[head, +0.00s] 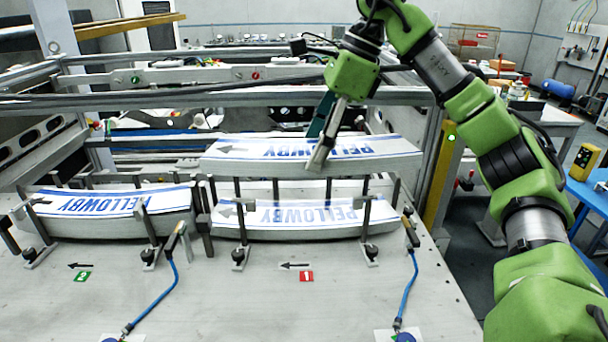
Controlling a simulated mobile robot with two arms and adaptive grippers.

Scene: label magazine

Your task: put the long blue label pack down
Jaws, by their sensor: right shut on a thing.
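My right gripper (319,150) is shut on a long white label pack (385,157) with blue edge lines and blue PELLOWBY lettering. One finger lies over its front face near the middle; the other is behind it. The pack is held roughly level, above and slightly behind a similar pack (300,219) in the right bay of the magazine. Another such pack (110,203) lies in the left bay. Whether the held pack touches anything behind it I cannot tell. My left gripper is not in view.
Upright metal posts and clamps (242,235) stand around both bays. Arrows, a green tag (83,277) and a red tag (306,277) mark the grey plate (230,300). Blue cables (408,290) run along it. Machine rails (230,102) cross behind the held pack.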

